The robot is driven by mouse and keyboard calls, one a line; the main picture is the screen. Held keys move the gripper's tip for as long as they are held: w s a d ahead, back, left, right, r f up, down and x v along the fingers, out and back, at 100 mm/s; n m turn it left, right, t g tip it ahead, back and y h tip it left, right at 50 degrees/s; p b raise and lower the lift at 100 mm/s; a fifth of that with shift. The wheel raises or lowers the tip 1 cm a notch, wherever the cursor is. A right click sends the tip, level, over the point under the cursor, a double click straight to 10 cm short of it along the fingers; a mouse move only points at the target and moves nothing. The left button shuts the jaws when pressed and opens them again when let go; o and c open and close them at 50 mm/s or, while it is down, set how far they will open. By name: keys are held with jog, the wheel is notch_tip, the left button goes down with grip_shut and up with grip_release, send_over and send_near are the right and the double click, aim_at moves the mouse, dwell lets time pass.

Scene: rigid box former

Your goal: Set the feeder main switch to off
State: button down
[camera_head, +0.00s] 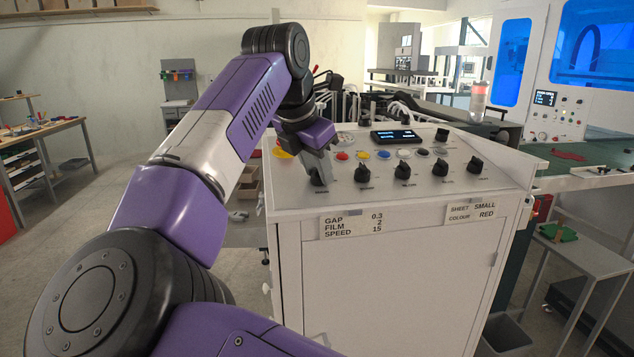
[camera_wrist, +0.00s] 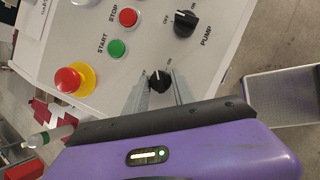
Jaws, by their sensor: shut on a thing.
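My gripper (camera_wrist: 160,90) is shut on a small black rotary knob (camera_wrist: 159,82), with one finger on each side of it, in the wrist view. The word ON is printed to its upper right; other print beside it is partly hidden by a finger. Its name label does not show, and I cannot tell its exact pointer setting. In the head view this is the leftmost black knob (camera_head: 318,178) in the front row of the white console (camera_head: 400,270), with my gripper (camera_head: 317,166) coming down onto it from above.
The PUMP knob (camera_wrist: 186,23), the red STOP button (camera_wrist: 129,17), the green START button (camera_wrist: 117,48) and the red-yellow emergency stop (camera_wrist: 75,79) are close by. More black knobs stand to the right, with a small display (camera_head: 396,136) behind them.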

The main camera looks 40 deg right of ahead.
jog(key=n+b, duration=0.2)
jog(key=n+t+b, duration=0.1)
jog(key=n, duration=0.1)
jog(key=n+t+b, duration=0.1)
jog(key=b, duration=0.1)
jog(key=shift+s+f+n+y+b, duration=0.15)
jog(key=shift+f+n+y+b, duration=0.15)
jog(key=shift+f+n+b, duration=0.1)
jog(key=n+b, duration=0.1)
jog(key=n, duration=0.1)
jog(key=n+t+b, duration=0.1)
jog(key=b, duration=0.1)
jog(key=n+y+b, duration=0.1)
jog(key=n+b, duration=0.1)
jog(key=shift+s+d+r+n+t, duration=0.1)
jog(key=shift+r+n+t, duration=0.2)
jog(key=shift+t, duration=0.1)
jog(key=c, duration=1.1)
grip_release()
jog(key=shift+r, duration=0.1)
